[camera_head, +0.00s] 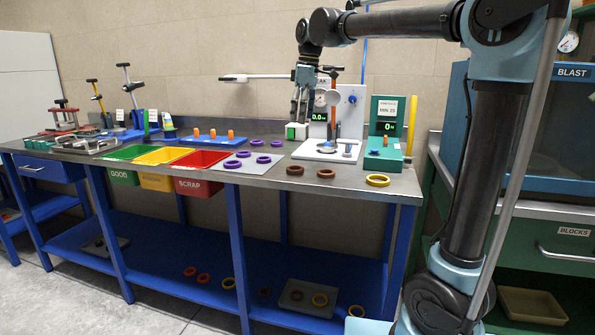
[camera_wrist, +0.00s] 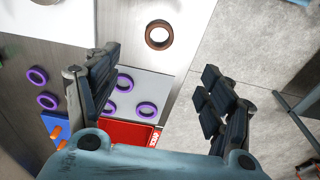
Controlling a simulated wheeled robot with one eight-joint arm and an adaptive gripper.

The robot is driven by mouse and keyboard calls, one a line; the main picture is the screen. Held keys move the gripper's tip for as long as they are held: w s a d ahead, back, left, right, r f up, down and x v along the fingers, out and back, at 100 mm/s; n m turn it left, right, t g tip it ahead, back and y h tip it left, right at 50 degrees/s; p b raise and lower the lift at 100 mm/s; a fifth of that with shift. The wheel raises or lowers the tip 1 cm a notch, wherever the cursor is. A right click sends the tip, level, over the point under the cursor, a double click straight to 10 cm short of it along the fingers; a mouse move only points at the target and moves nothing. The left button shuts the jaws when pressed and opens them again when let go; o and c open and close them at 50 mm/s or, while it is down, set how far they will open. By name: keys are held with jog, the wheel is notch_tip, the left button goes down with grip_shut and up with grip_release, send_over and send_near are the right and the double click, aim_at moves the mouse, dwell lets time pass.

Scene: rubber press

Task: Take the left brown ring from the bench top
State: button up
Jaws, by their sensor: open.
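Two brown rings lie flat on the bench top (camera_head: 262,186) near its front edge. The left brown ring (camera_head: 295,170) is just right of the grey mat; the right brown ring (camera_head: 326,173) is beside it. My gripper (camera_head: 299,116) points down above the rear of the bench, well above and behind the left ring. In the wrist view my gripper (camera_wrist: 160,75) is open and empty. One brown ring (camera_wrist: 159,34) shows there beyond the fingers, near the bench edge; by its place beside the mat it appears to be the left one.
A grey mat (camera_head: 236,173) holds purple rings (camera_head: 263,158). The red SCRAP bin (camera_head: 202,160) is left of it. A gauge with a white base (camera_head: 318,156) stands behind the brown rings. A yellow ring (camera_head: 377,180) lies to the right, near a green tester (camera_head: 384,140).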

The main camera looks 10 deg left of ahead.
jog(key=f, duration=0.7)
jog(key=a+f, duration=0.1)
jog(key=f, duration=0.3)
jog(key=shift+w+f, duration=0.1)
jog(key=shift+w, duration=0.1)
jog(key=shift+a+f, duration=0.2)
jog(key=shift+f, duration=0.8)
jog(key=shift+a+f, duration=0.2)
jog(key=shift+f, duration=0.75)
jog(key=shift+a+f, duration=0.2)
jog(key=shift+f, duration=0.8)
jog(key=c, duration=1)
